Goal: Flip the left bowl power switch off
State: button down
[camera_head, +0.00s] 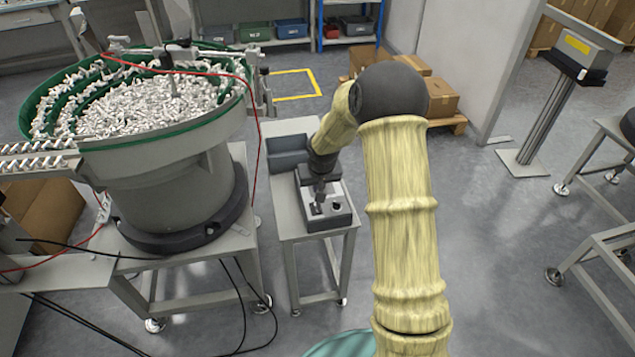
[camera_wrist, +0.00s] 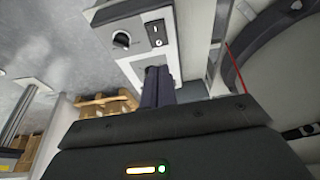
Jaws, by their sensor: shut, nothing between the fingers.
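The bowl power switch (camera_wrist: 156,33) is a small black rocker with white marks on the pale top of a control box (camera_wrist: 138,72). Which way the rocker is tipped I cannot tell. In the head view the control box (camera_head: 341,219) stands on a narrow table beside the bowl feeder. My gripper (camera_head: 318,194) points down over the box and hides part of its top. In the wrist view my gripper (camera_wrist: 158,72) is shut and empty, its dark fingertips close to the rocker. Whether they touch the box I cannot tell.
A black knob (camera_wrist: 121,40) sits beside the rocker. The bowl feeder (camera_head: 178,185), full of small white parts, stands left of the narrow table (camera_head: 286,215). A grey bin (camera_head: 287,153) lies behind the box. Cardboard boxes (camera_head: 440,98) stand on a pallet behind.

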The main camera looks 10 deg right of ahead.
aim_at(316, 204)
jog(key=x, duration=0.9)
jog(key=shift+s, duration=0.3)
jog(key=shift+d, duration=0.1)
